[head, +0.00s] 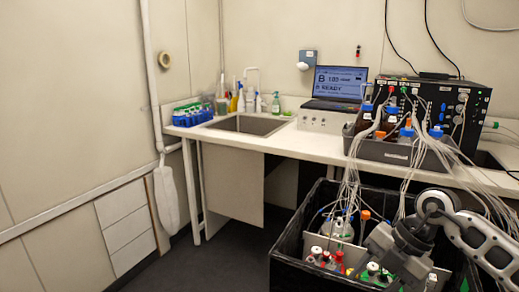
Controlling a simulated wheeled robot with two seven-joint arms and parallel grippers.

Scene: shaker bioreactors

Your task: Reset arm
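My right arm comes in from the right edge and bends at a round joint. Its grey gripper (392,258) hangs over the right part of the black crate (283,243). The fingers are too small and dark against the crate's contents to show whether they are open or shut, or whether they touch anything. My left gripper and arm are out of view.
The crate holds several capped bottles (337,228) with tubes running up to a grey tray (385,150) of bottles on the counter (310,144). A black control box (437,105), a laptop (339,83) and a sink (248,124) are there. The floor at left (205,262) is clear.

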